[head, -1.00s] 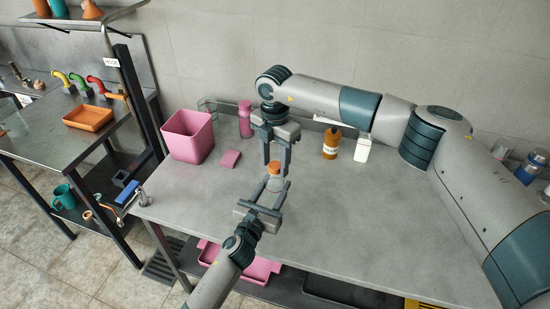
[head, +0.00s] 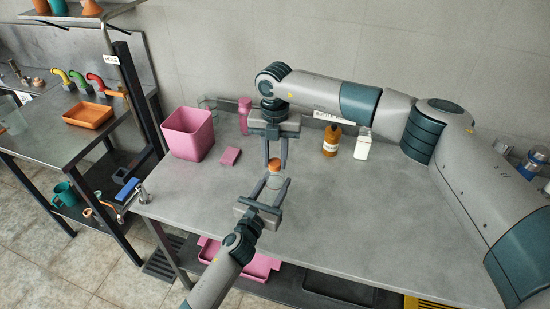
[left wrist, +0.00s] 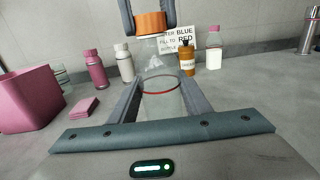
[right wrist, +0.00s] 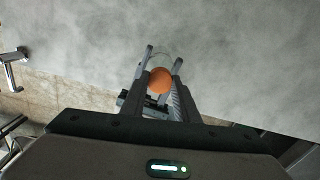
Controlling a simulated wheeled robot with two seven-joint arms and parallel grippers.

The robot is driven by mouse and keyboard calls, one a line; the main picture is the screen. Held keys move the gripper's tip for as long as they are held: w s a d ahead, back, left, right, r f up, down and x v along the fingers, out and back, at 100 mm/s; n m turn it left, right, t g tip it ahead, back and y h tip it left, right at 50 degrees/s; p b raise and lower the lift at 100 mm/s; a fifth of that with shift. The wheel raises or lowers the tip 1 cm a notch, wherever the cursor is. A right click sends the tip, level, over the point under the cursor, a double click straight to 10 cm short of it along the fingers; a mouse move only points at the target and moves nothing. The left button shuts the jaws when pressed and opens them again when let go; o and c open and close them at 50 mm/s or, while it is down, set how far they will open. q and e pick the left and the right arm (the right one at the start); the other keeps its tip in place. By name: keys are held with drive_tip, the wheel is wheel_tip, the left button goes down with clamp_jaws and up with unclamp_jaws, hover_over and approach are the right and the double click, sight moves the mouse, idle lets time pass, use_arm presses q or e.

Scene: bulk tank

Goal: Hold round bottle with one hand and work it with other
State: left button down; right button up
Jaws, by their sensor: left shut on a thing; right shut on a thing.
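The round bottle (head: 274,182) is clear with an orange cap (head: 274,165). It is held upright above the table's left half. My left gripper (head: 264,200), coming from the front, is shut on the bottle's body. In the left wrist view the clear body (left wrist: 160,100) shows between its fingers, with a thin red ring around it. My right gripper (head: 276,163), coming from above, is shut on the cap, which also shows in the left wrist view (left wrist: 150,23) and right wrist view (right wrist: 161,80). Whether the cap is loosened I cannot tell.
An amber bottle (head: 331,141) and a white bottle (head: 362,143) stand behind, near a label card (left wrist: 176,38). The table's front right is clear.

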drive_tip(key=n, duration=0.7)
drive_tip(key=shift+n, duration=0.3)
drive_tip(key=n, duration=1.1)
drive_tip(key=shift+n, duration=0.4)
drive_tip(key=n, duration=0.3)
drive_tip(key=shift+r, duration=0.1)
drive_tip(key=n, duration=0.4)
drive_tip(key=shift+n, duration=0.3)
drive_tip(key=n, duration=0.2)
drive_tip(key=shift+n, duration=0.4)
drive_tip(key=shift+r, duration=0.45)
